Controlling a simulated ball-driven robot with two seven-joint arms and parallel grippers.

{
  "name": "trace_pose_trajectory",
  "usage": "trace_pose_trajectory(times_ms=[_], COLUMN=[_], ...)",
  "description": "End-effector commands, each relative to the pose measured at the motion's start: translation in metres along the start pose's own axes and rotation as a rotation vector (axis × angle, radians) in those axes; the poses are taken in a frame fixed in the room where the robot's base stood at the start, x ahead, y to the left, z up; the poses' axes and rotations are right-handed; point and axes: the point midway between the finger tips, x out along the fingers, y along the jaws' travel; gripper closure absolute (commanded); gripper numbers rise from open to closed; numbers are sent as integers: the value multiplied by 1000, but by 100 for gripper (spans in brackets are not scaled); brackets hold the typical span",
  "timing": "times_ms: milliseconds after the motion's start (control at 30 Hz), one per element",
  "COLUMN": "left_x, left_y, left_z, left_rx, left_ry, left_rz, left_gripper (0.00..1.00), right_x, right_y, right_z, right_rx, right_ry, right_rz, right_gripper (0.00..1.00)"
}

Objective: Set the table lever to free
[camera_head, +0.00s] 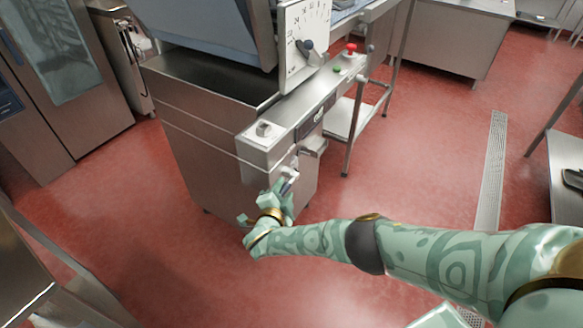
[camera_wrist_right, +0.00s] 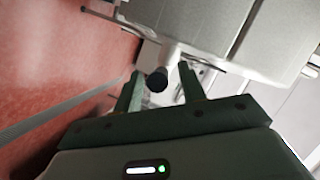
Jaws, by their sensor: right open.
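My right gripper (camera_head: 277,193) is low in front of the console. Its two fingers (camera_wrist_right: 160,72) are open, one on each side of the knob. I cannot tell whether either finger touches it. I see no readable lever marking. My left gripper is not in view.
The steel console (camera_head: 268,142) carries a knob on top, a red button (camera_head: 351,48) and a green button (camera_head: 337,69). A numbered dial plate (camera_head: 303,40) stands above it. Red floor (camera_head: 400,150) is open to the right, with a drain grate (camera_head: 491,170).

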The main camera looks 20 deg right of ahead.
Motion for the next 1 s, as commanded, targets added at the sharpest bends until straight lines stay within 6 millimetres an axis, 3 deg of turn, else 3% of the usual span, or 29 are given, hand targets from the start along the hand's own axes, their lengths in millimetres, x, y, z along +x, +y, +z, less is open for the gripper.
trace_pose_trajectory(times_ms=[967,1000], left_x=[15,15], left_y=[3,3], left_z=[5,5], left_rx=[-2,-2], left_ry=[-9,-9], left_rz=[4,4], left_gripper=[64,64], right_x=[23,23], right_y=[0,0], right_z=[3,3], right_rx=[0,0], right_ry=[-1,-1], right_rz=[0,0], right_gripper=[59,71])
